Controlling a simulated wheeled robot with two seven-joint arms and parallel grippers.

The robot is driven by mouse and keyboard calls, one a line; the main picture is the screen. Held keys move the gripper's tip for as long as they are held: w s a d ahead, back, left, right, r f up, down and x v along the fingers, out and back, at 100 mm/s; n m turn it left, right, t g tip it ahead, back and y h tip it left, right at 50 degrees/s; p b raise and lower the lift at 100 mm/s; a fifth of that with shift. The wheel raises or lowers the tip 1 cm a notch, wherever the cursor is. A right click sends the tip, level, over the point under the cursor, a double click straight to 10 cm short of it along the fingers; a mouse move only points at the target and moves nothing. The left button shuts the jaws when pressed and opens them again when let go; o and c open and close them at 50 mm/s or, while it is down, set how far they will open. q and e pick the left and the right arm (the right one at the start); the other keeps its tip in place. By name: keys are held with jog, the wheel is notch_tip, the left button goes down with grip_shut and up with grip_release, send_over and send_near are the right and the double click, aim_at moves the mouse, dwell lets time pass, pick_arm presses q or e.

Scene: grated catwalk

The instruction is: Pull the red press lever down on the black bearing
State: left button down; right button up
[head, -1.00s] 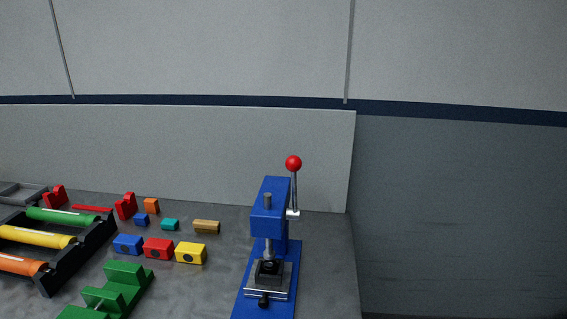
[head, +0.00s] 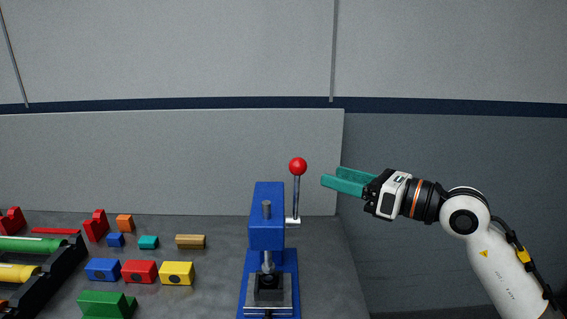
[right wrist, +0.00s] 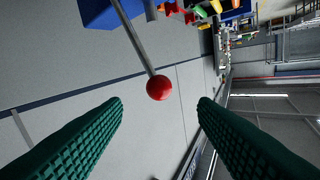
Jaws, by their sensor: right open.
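The blue press (head: 267,222) stands on the grey table. Its grey lever (head: 296,200) points up and ends in a red ball knob (head: 298,166). The black bearing (head: 269,283) sits on the press base under the ram, which looks very close above it. My right gripper (head: 335,180) has teal fingers and is at knob height, just right of the knob. In the right wrist view the red knob (right wrist: 159,88) shows between the open fingers, apart from both and ahead of them. My left gripper is not in view.
Several coloured blocks (head: 139,271) lie left of the press. A black rack (head: 52,277) with coloured rollers and a green stepped block (head: 106,304) are further left and in front. A low grey panel (head: 170,160) stands behind. Space right of the table is open.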

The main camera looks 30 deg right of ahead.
aim_at(306, 166)
jog(key=p+x, duration=0.5)
jog(key=x, duration=0.5)
jog(key=shift+w+r+p, duration=0.1)
jog(key=shift+w+p, duration=0.1)
jog(key=shift+p, duration=0.15)
jog(key=shift+w+a, duration=0.3)
jog(key=shift+w, duration=0.2)
jog(key=shift+c, duration=0.3)
grip_shut()
jog(key=shift+f, duration=0.3)
